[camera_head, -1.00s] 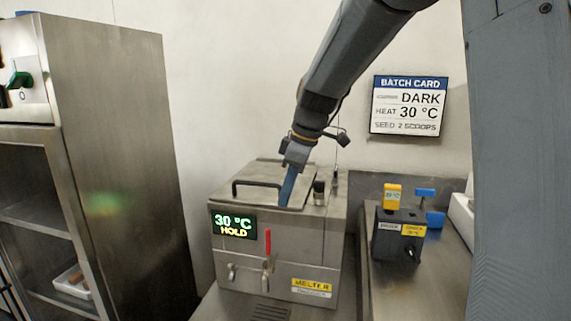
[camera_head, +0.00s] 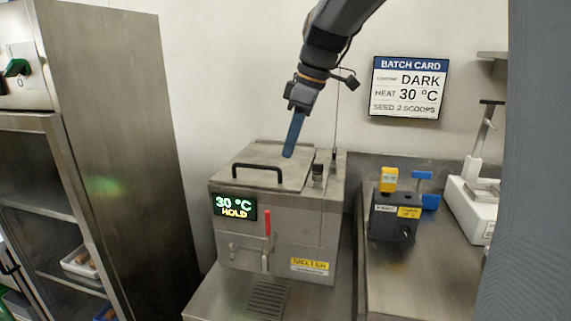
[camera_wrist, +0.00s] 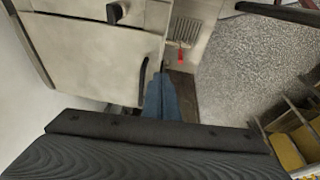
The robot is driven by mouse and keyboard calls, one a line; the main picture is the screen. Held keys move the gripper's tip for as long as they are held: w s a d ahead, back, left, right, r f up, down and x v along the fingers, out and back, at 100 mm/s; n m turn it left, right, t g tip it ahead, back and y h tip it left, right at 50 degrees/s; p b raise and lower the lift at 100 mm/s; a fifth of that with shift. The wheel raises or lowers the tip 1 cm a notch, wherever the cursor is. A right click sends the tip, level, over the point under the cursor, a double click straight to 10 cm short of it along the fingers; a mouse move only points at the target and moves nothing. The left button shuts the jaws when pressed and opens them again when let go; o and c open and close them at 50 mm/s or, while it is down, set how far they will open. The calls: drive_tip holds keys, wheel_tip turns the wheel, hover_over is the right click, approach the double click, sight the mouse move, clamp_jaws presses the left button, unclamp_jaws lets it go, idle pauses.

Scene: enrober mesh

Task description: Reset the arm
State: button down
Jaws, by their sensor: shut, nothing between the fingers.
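My gripper (camera_head: 292,134) hangs from the arm above the steel melter (camera_head: 322,228), its blue fingers together and pointing down, with nothing held. In the wrist view the blue fingers (camera_wrist: 161,98) show shut beside the melter lid's edge. The melter lid (camera_head: 262,165) is closed, with a black bar handle (camera_head: 258,170) on top. The fingertips appear just above or behind the lid's right part; the exact gap is hard to tell. The melter display (camera_head: 234,206) reads 30 °C HOLD. A red-handled tap (camera_head: 268,222) is on its front.
A steel cabinet (camera_head: 110,130) with shelves stands at left. A batch card (camera_head: 409,87) hangs on the wall. At right, a black holder (camera_head: 392,225) with yellow and blue handled tools and a white scale-like device (camera_head: 470,205) stand on a bench.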

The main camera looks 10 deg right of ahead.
drive_tip(key=a+v, duration=0.1)
drive_tip(key=v, duration=0.3)
drive_tip(key=s+d+f+m+h, duration=0.1)
drive_tip(key=s+f+m, duration=0.5)
drive_tip(key=s+f, duration=0.4)
drive_tip(key=s+d+f+m+g+h, duration=0.1)
drive_tip(key=s+f+m, duration=0.6)
drive_tip(key=f, duration=1.1)
drive_tip(key=s+d, duration=0.1)
drive_tip(key=s, duration=0.2)
drive_tip(key=shift+s+g+h, duration=0.3)
drive_tip(key=shift+s, duration=0.05)
drive_tip(key=shift+s, duration=0.1)
